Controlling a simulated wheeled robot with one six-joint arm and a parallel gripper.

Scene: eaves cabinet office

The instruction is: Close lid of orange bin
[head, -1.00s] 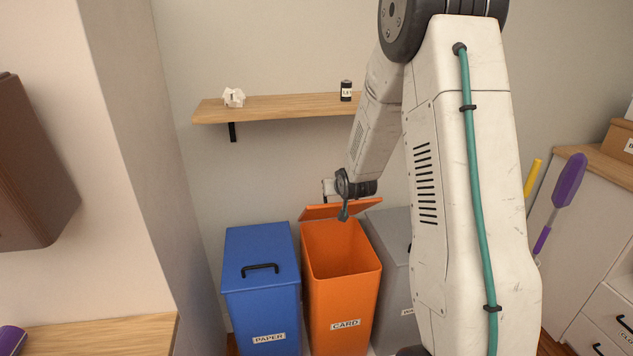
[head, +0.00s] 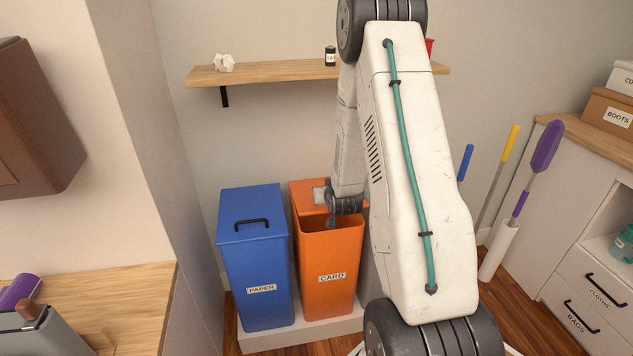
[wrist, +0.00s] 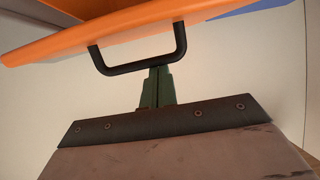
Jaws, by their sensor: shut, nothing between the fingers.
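The orange bin (head: 325,270), labelled CARD, stands beside the blue bin. Its orange lid (head: 306,196) is raised at the back of the bin, and the front of the opening is still uncovered. My gripper (head: 331,221) is over the bin at the lid, partly blocking the view of it. In the wrist view, the lid (wrist: 120,30) crosses the top with its black handle (wrist: 140,66). My gripper's green fingers (wrist: 157,75) are shut and empty, with their tips at the handle's bar. I cannot tell whether they touch it.
The blue bin (head: 254,260), labelled PAPER and with its lid shut, stands close on the left. A wooden shelf (head: 270,75) is on the wall above. A wooden counter (head: 130,290) is at lower left. Mops and a drawer cabinet (head: 570,270) stand to the right.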

